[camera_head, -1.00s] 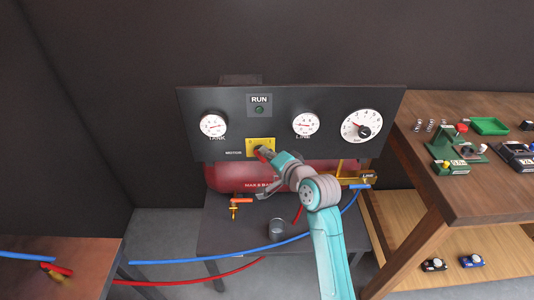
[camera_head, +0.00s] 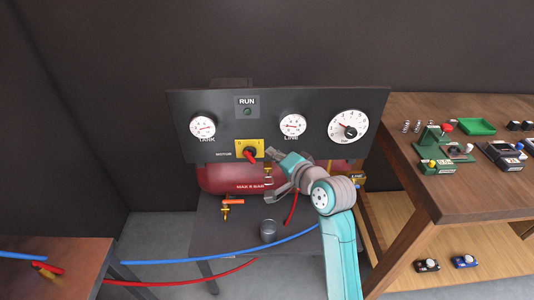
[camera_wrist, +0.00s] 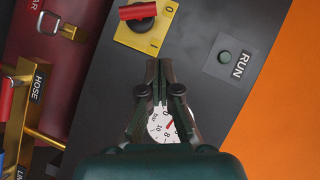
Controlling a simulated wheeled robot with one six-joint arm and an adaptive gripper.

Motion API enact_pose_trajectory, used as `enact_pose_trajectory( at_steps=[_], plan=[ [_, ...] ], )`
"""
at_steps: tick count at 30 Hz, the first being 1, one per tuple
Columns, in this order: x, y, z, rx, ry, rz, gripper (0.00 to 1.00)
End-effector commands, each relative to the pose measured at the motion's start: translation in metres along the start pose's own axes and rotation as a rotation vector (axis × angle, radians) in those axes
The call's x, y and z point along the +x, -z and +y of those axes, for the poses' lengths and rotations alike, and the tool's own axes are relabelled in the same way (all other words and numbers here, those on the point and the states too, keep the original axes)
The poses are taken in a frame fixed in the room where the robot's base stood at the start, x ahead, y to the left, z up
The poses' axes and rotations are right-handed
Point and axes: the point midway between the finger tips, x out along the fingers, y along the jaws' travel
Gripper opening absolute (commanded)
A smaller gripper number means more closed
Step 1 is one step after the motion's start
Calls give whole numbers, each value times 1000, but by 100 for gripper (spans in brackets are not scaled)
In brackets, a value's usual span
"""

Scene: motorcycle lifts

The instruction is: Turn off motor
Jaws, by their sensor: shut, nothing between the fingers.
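The motor switch (camera_head: 239,145) is a yellow plate marked 0 and 1 with a red handle (camera_head: 250,155), on the dark panel. In the head view the handle points mostly downward, tilted. In the wrist view the plate (camera_wrist: 135,38) is at the top, with the red handle (camera_wrist: 136,11) above its black knob. My gripper (camera_head: 270,152) is just right of the switch, apart from the handle. Its fingers are shut and empty, and their tips (camera_wrist: 157,62) lie below the plate in the wrist view. The RUN lamp (camera_head: 247,112) looks dark green.
The panel (camera_head: 210,102) carries a tank gauge (camera_head: 203,127), a line gauge (camera_head: 292,125) and a larger dial (camera_head: 348,127). A red tank (camera_head: 220,178) sits behind and below. A metal cup (camera_head: 268,229) and hoses are below; a wooden bench (camera_head: 460,205) stands at right.

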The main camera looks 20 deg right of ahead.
Motion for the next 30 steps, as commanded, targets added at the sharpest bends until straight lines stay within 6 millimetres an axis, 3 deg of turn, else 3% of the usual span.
enact_pose_trajectory(
  at_steps=[6,12,30],
  plan=[
    [-39,0,-2,0,1,2,0],
    [-58,0,-3,0,1,1,0],
    [-62,0,-3,0,0,0,0]
  ],
)
